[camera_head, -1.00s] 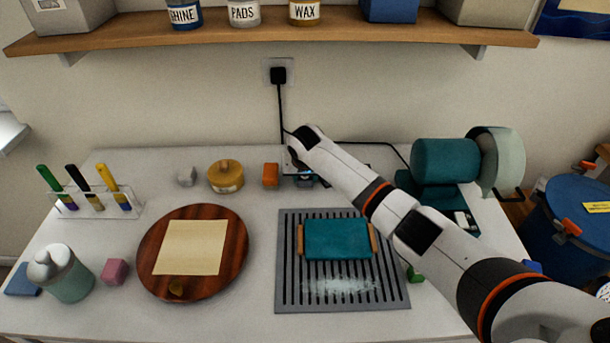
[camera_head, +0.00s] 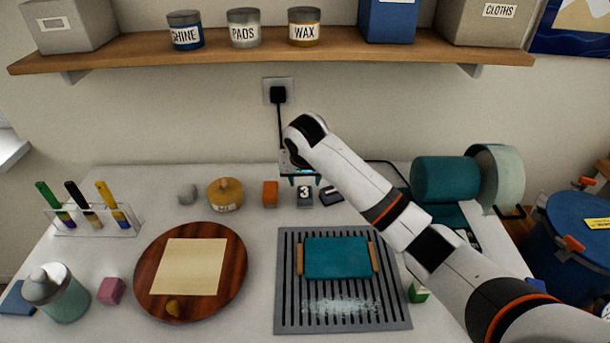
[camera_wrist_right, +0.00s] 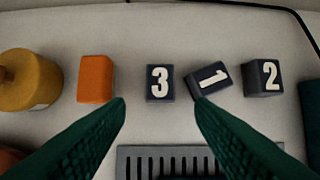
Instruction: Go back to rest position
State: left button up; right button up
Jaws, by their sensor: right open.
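My right gripper (camera_head: 303,180) hangs in the air at the back of the table, its arm crossing in from the lower right. In the wrist view its two green fingers (camera_wrist_right: 161,105) are spread apart with nothing between them. Below and beyond the fingertips stand dark number blocks: the 3 block (camera_wrist_right: 160,83), the tilted 1 block (camera_wrist_right: 211,79) and the 2 block (camera_wrist_right: 262,78). The 3 block (camera_head: 304,196) shows just under the gripper in the head view. The arm partly hides the area to its right. My left gripper is not in view.
An orange block (camera_head: 270,193) and a yellow lidded pot (camera_head: 225,195) stand left of the number blocks. A grey slotted mat (camera_head: 290,318) with a teal pad (camera_head: 337,257) lies in front. A round wooden board (camera_head: 148,282) is left. The shelf (camera_head: 270,52) is above.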

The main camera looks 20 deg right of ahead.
jog(key=shift+v, duration=1.1)
